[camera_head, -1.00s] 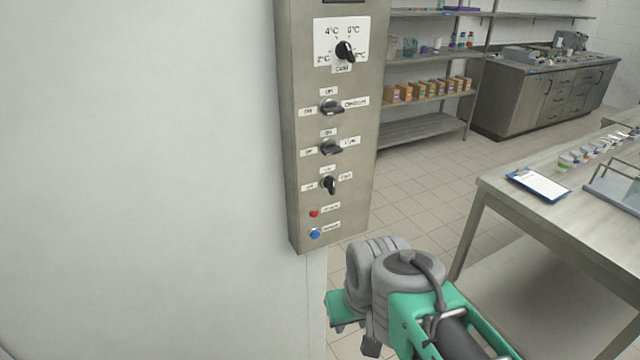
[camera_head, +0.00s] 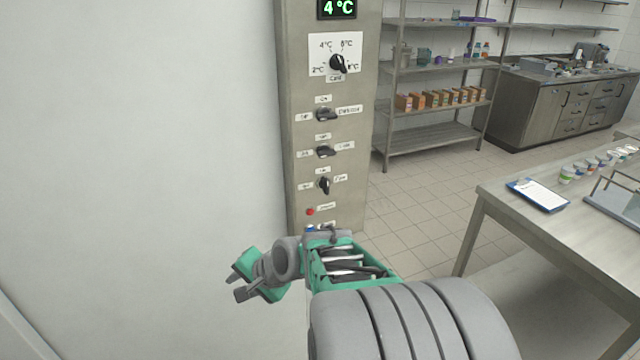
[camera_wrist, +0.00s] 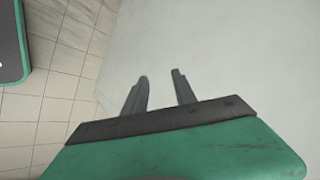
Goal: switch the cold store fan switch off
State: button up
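The steel control panel (camera_head: 355,150) stands on the edge of the white wall. Its lowest black rotary knob (camera_head: 324,185) seems to be the fan switch; the small label at its right looks like "Fan". That knob's handle stands nearly upright, towards the label above it; its lettering is too small to read surely. My gripper (camera_head: 239,284) is left of and below the panel, in front of the white wall, apart from every knob. The wrist view shows its two fingers (camera_wrist: 160,92) apart with nothing between them.
Two similar knobs (camera_head: 325,115) (camera_head: 325,151) sit above with handles lying crosswise. Higher are a temperature dial (camera_head: 338,64) and a display (camera_head: 337,8) reading 4 °C. A steel table (camera_head: 500,200) stands right.

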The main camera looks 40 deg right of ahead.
jog(key=w+d+r+m+t, duration=0.3)
jog(key=d+m, duration=0.4)
jog(key=m+t+h+p, duration=0.2)
jog(key=m+t+h, duration=0.5)
jog(key=m, duration=1.2)
send_near(328, 187)
jog(key=w+g, duration=0.1)
jog(key=w, duration=0.1)
jog(key=shift+h, duration=0.3)
jog(key=x, duration=0.2)
jog(key=p+x, duration=0.1)
jog(key=x, duration=0.1)
jog(key=r+p+x, duration=0.1)
jog(key=x, duration=0.2)
jog(key=shift+w+d+f, duration=0.1)
jog(key=shift+w, duration=0.1)
jog(key=shift+c, duration=0.4)
grip_shut()
